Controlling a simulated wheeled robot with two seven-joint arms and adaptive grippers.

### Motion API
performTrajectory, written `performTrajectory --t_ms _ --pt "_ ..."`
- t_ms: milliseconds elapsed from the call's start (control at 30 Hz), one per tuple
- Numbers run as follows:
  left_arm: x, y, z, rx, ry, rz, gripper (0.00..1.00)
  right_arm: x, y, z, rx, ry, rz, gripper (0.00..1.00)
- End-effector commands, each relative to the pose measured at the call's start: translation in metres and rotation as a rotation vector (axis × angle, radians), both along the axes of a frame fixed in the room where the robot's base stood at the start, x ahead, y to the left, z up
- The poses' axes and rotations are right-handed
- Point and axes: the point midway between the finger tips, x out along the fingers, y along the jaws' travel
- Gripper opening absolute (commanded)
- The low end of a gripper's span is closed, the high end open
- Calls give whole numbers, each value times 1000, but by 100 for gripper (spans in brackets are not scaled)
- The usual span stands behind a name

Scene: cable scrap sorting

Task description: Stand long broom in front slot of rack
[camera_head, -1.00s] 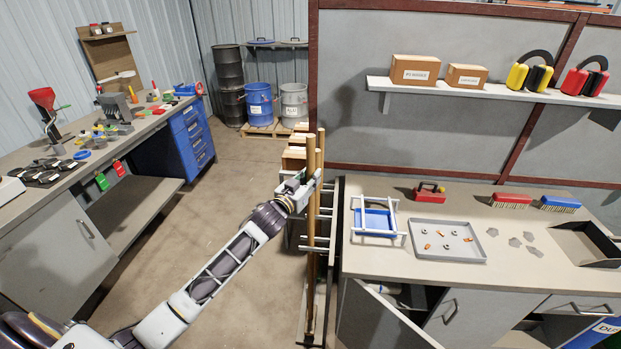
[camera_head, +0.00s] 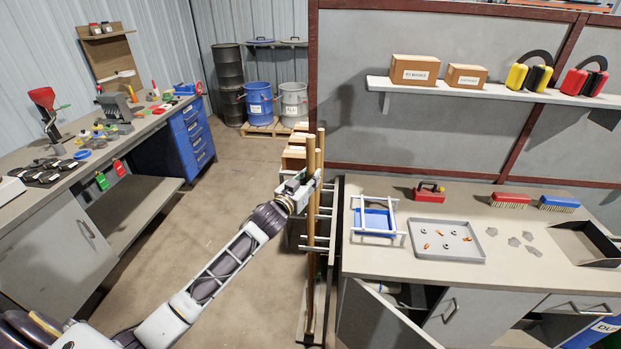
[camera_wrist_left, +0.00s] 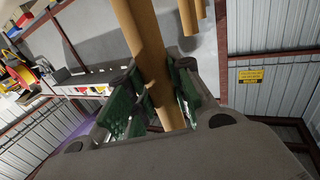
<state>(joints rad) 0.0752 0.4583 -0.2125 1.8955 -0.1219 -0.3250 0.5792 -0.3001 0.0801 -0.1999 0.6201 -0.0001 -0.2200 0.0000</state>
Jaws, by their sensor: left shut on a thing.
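My left gripper (camera_head: 305,187) is shut on a long wooden broom handle (camera_head: 311,230), high up on it. The handle stands about upright at the rack (camera_head: 326,242) by the left end of the right-hand workbench. A second wooden pole (camera_head: 320,150) stands right beside it, close behind. In the left wrist view the green-padded fingers (camera_wrist_left: 155,95) close around the thick handle (camera_wrist_left: 143,35), and other pole ends (camera_wrist_left: 188,15) show beyond it. The brush end of the broom is not clear, so I cannot tell which slot it is in. My right gripper is out of view.
The right-hand workbench (camera_head: 370,262) holds a blue tray in a white frame (camera_head: 375,220), a grey parts tray (camera_head: 446,254) and brushes (camera_head: 510,200). A cabinet door (camera_head: 395,310) hangs open below. The floor (camera_head: 225,190) between the benches is clear.

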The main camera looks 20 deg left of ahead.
Motion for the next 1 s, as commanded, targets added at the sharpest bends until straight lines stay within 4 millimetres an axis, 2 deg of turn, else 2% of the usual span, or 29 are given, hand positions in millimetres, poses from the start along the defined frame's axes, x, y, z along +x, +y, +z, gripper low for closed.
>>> performTrajectory --t_ms 800,833,1000 --pt "0 0 -3 0 -3 0 0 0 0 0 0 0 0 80" --pt "0 0 -3 0 -3 0 26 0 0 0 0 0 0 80" --pt "0 0 -4 0 -2 0 47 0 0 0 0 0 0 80"
